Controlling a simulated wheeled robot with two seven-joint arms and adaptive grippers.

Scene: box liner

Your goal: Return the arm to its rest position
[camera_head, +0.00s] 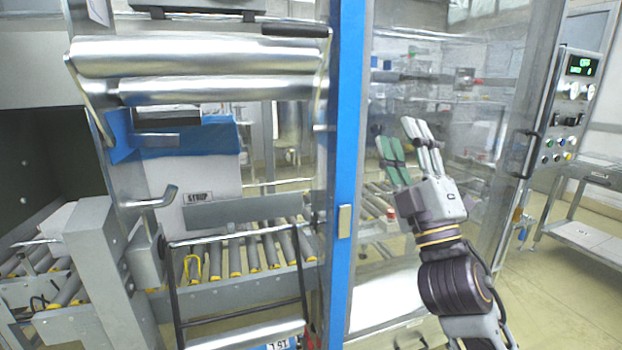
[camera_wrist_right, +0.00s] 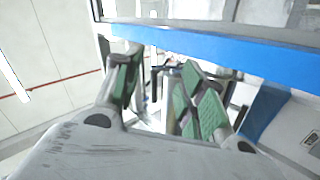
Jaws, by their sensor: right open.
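My right gripper (camera_head: 408,145) is raised in front of the clear panel of the machine, to the right of the blue upright post. Its fingers point up and its green inner pads show. It is open and I see nothing between the fingers. In the right wrist view the gripper (camera_wrist_right: 160,95) also shows, its two green-padded fingers apart with a gap between them. The right arm comes up from the bottom right of the head view. My left gripper is not in view.
The blue post (camera_head: 346,150) stands just left of my right gripper. Metal rollers (camera_head: 195,55) and a roller conveyor (camera_head: 250,255) lie to the left. A control panel (camera_head: 570,105) stands at the right. The floor (camera_head: 565,285) at the lower right looks clear.

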